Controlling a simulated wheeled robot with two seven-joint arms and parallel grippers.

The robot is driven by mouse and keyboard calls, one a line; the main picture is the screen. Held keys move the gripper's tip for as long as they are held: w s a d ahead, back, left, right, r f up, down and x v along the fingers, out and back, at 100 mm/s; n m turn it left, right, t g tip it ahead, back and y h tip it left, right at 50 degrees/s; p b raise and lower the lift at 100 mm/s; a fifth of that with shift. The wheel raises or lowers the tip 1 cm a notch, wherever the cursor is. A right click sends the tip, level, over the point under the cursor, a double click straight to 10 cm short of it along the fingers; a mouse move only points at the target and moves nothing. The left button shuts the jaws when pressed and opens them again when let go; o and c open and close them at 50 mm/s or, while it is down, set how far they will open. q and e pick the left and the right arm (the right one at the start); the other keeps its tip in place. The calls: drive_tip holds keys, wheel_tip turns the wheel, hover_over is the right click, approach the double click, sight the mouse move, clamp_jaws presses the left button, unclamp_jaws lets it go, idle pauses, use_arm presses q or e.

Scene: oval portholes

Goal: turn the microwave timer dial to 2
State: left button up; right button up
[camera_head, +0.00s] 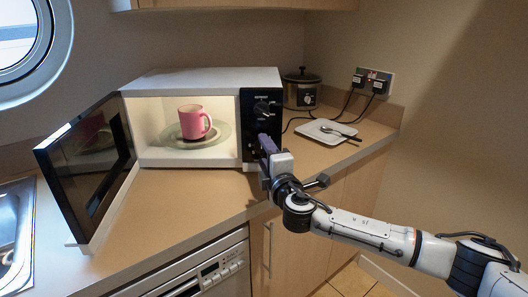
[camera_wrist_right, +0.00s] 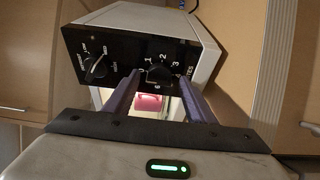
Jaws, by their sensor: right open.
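The microwave (camera_head: 205,82) stands on the counter with its door open to the left. Its black control panel (camera_head: 247,100) carries two dials. The timer dial (camera_wrist_right: 158,73), ringed by minute numbers with 1, 2 and 3 readable, is the lower one; I cannot tell where its pointer stands. My right gripper (camera_head: 264,143) is open in front of the panel's lower part and hides most of this dial in the head view. In the right wrist view the gripper's purple fingertips (camera_wrist_right: 158,78) appear on either side of the timer dial; contact is unclear. My left gripper is out of view.
The upper dial (camera_head: 262,108) also shows in the wrist view (camera_wrist_right: 96,68). A pink mug (camera_head: 191,123) stands on the glass plate inside. The open door (camera_head: 92,155) juts over the counter. A slow cooker (camera_head: 302,88) and a white plate (camera_head: 328,132) sit right.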

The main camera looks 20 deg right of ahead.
drive_tip(key=shift+w, duration=0.45)
